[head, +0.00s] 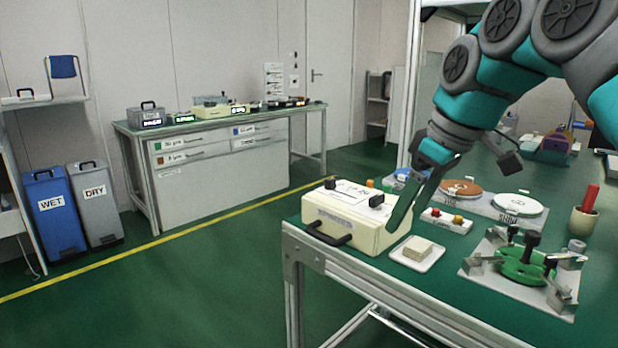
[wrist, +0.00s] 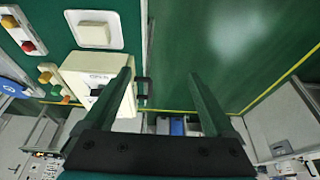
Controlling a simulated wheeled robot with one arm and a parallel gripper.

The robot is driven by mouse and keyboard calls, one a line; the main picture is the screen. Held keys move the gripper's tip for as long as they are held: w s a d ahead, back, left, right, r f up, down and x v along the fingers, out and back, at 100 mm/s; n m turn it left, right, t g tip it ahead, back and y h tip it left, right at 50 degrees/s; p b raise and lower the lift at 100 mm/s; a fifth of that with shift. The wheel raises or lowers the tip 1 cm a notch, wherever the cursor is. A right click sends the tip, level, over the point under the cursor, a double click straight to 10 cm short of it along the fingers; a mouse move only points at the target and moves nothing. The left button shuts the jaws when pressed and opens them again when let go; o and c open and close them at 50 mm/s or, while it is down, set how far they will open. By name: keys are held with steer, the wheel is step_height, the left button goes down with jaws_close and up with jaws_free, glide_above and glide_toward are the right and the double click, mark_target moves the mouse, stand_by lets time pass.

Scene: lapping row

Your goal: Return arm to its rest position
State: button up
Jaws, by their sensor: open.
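My gripper (head: 408,203) is above the front left corner of the green-topped bench (head: 440,285), its fingers pointing down and left. In the head view its fingers overlap the right side of a cream box (head: 350,222) with a black handle and black knobs. The wrist view shows the two dark green fingers (wrist: 168,95) spread apart with nothing between them. The cream box also shows in the wrist view (wrist: 88,75), beside and behind the left finger. Whether a finger touches the box cannot be told.
A white tray with a beige block (head: 417,252) is just right of the box. A green fixture (head: 525,266) on a metal plate, round plates (head: 517,204) and a cup with a red stick (head: 584,222) stand further right. The floor left of the bench (head: 200,290) is clear.

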steer(key=s+f+m+g+h, duration=0.2)
steer(key=s+f+m, duration=0.6)
steer(key=s+f, duration=1.8)
step_height(320, 180, down, 3)
steer(key=g, duration=0.2)
steer(key=shift+s+a+m+g+h, duration=0.25)
steer(key=shift+a+m+g+h, duration=0.05)
steer(key=shift+a+m+h, duration=0.1)
